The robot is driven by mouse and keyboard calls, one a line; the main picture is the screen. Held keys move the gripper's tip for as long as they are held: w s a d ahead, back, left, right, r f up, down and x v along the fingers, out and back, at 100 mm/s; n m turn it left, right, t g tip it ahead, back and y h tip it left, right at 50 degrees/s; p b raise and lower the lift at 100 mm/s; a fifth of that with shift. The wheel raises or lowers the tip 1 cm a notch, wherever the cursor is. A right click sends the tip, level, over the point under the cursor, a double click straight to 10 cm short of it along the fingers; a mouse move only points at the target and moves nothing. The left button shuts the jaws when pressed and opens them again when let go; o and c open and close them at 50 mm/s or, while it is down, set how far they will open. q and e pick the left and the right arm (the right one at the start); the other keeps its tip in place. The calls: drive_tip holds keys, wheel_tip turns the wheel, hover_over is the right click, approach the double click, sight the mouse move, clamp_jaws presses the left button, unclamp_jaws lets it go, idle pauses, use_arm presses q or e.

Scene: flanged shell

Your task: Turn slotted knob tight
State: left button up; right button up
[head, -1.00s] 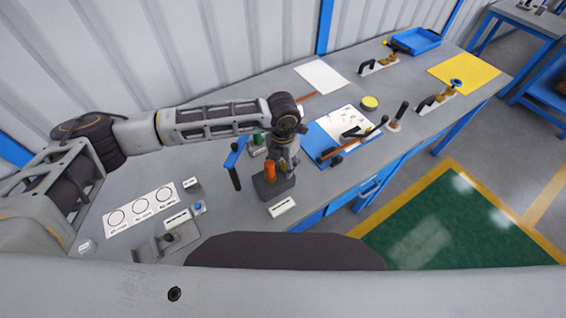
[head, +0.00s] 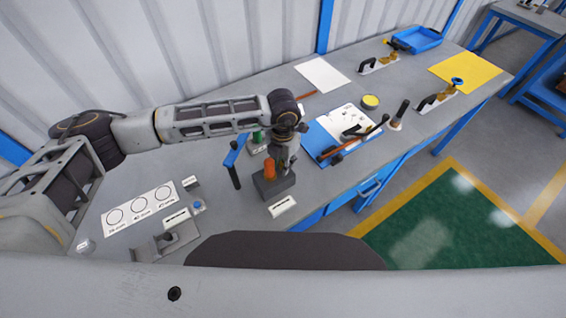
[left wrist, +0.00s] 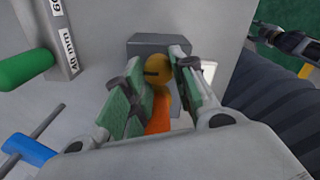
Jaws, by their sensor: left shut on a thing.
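The slotted knob (left wrist: 157,68) is a brass-yellow round piece with a dark slot, between the green finger pads of my left gripper (left wrist: 155,88) in the left wrist view. The gripper is shut on it. An orange part (left wrist: 158,115) lies just below the knob between the fingers. In the head view my left gripper (head: 283,160) is low over a dark grey block (head: 278,186), beside an orange cylinder (head: 269,168) standing on it. The knob itself is hidden there.
A blue T-handled tool (head: 233,160) stands close left of the block, with a green-handled piece (head: 258,137) behind. A blue board with a white sheet (head: 345,125) lies to the right. A white label (head: 282,206) lies in front, near the bench edge.

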sight(282, 164)
use_arm(q)
drive_tip(key=shift+w+f+m+b, duration=0.1)
drive_tip(key=shift+m+b, duration=1.8)
drive_tip(key=shift+b, duration=0.9)
drive_tip(key=shift+m+b, duration=0.4)
drive_tip(key=shift+b, duration=0.25)
drive_tip(key=shift+w+m+b, duration=0.1)
drive_tip(key=shift+m+b, duration=0.9)
drive_tip(key=shift+b, duration=0.25)
drive_tip(key=shift+r, duration=0.2)
drive_tip(key=o, duration=1)
drive_tip(key=shift+o, duration=0.2)
drive_tip(key=shift+a, duration=0.1)
wheel_tip(282, 164, up, 12)
use_arm(e)
drive_tip(key=w+d+f, duration=0.2)
drive_tip(key=d+f, duration=0.2)
drive_tip(key=f, duration=0.6)
drive_tip(key=shift+d+h, duration=0.3)
drive_tip(key=shift+d, duration=0.1)
